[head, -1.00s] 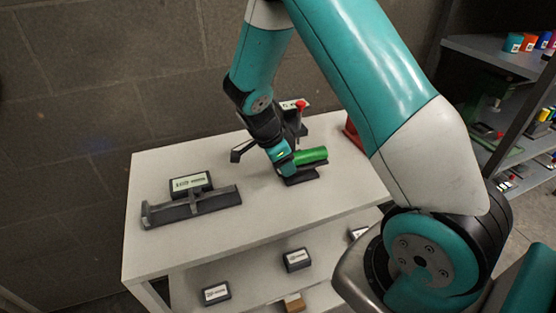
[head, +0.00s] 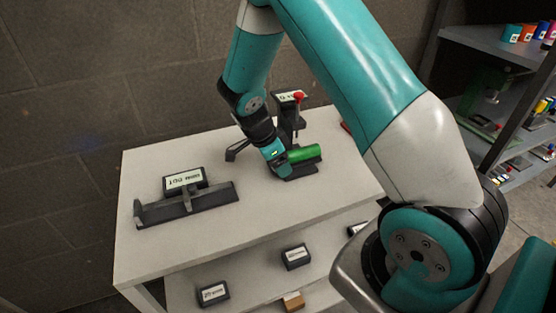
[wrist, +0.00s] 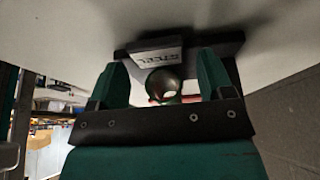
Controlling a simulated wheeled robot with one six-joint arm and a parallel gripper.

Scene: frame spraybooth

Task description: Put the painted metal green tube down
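The green tube (head: 304,152) lies on its side on a dark cradle (head: 302,170) on the white table. My gripper (head: 277,157) is at the tube's left end in the head view. In the wrist view my gripper (wrist: 163,84) has its two fingers spread apart. The tube's open round end (wrist: 164,82) shows between them, with a gap on each side. Behind it is a dark block with a label reading STEEL (wrist: 158,57). The contact between tube and cradle is partly hidden.
A labelled box (head: 185,180) and a long dark rail (head: 212,203) are on the table's left. Bare tabletop (head: 260,212) lies in front. Shelves (head: 500,45) stand at the right.

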